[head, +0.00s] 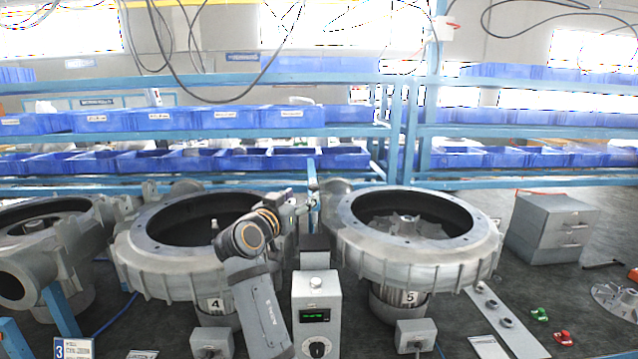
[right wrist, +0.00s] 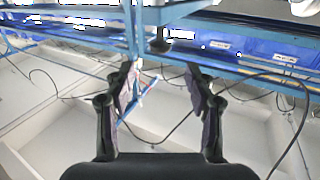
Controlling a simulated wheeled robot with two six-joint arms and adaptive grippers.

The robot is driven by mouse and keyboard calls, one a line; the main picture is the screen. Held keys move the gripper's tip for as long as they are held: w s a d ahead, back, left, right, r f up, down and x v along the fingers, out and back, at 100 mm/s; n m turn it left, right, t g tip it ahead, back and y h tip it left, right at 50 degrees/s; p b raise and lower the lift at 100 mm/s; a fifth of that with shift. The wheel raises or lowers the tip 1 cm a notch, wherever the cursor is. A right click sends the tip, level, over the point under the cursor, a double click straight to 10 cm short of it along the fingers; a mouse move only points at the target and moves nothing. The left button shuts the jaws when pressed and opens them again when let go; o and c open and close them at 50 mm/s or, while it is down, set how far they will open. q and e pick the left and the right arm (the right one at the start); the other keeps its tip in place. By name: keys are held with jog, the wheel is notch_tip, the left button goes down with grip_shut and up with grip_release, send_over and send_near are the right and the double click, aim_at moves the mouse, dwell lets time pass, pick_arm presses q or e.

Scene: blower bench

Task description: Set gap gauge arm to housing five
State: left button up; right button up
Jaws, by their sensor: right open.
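Housing five (head: 465,262) is a round grey blower casing with an open top and an impeller inside, on a stand labelled 5. Housing four (head: 150,270), labelled 4, stands to its left. Between them stands a grey box (head: 316,285) with a green display, a top knob and a black dial; which part is the gauge arm I cannot tell. My right gripper (head: 312,203) is small in the head view, behind the box and between the housings. In the right wrist view its two fingers (right wrist: 165,95) are apart, with nothing clearly held. My left gripper is out of view.
Another grey housing (head: 62,258) stands at far left. Small grey boxes (head: 415,335) sit at the front. A grey drawer cabinet (head: 550,228), green and red parts and a loose impeller (head: 617,300) lie at right. Blue racks with bins (head: 230,118) line the back.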

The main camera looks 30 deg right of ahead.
aim_at(312, 188)
jog(key=p+x, duration=0.4)
jog(key=x, duration=0.5)
jog(key=shift+r, duration=0.1)
jog(key=shift+w+d+p, duration=0.15)
jog(key=shift+d+p, duration=0.15)
jog(key=shift+d, duration=0.05)
jog(key=shift+a+r, duration=0.1)
jog(key=shift+a, duration=0.05)
jog(key=shift+c, duration=0.7)
jog(key=shift+w, duration=0.1)
jog(key=shift+c, duration=1.3)
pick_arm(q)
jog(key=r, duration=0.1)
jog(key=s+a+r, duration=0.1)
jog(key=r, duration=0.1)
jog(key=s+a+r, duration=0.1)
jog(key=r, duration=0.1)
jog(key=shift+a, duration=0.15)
pick_arm(e)
grip_shut()
